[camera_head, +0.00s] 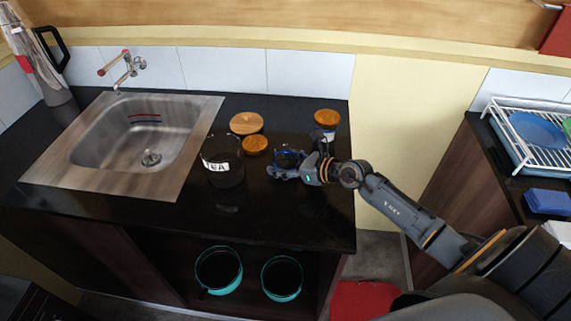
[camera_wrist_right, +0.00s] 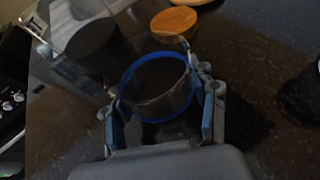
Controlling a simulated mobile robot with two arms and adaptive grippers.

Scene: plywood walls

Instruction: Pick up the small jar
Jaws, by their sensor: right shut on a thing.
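The small jar (camera_head: 289,156) is a clear, open jar with a blue rim, at the right part of the black counter. In the right wrist view the jar (camera_wrist_right: 160,92) sits between the two fingers of my right gripper (camera_wrist_right: 163,118). In the head view my right gripper (camera_head: 284,171) reaches in from the right, low beside the jar, and is shut on it. The fingers hide part of the jar's sides. I cannot tell whether its base touches the counter. My left gripper is not in view.
A glass TEA jar (camera_head: 222,165) stands left of the small jar. Wooden lids (camera_head: 246,123) (camera_head: 256,144) lie behind. A lidded glass jar (camera_head: 326,122) stands behind right. The sink (camera_head: 150,138) fills the counter's left. Two teal pots (camera_head: 218,268) (camera_head: 282,278) are below.

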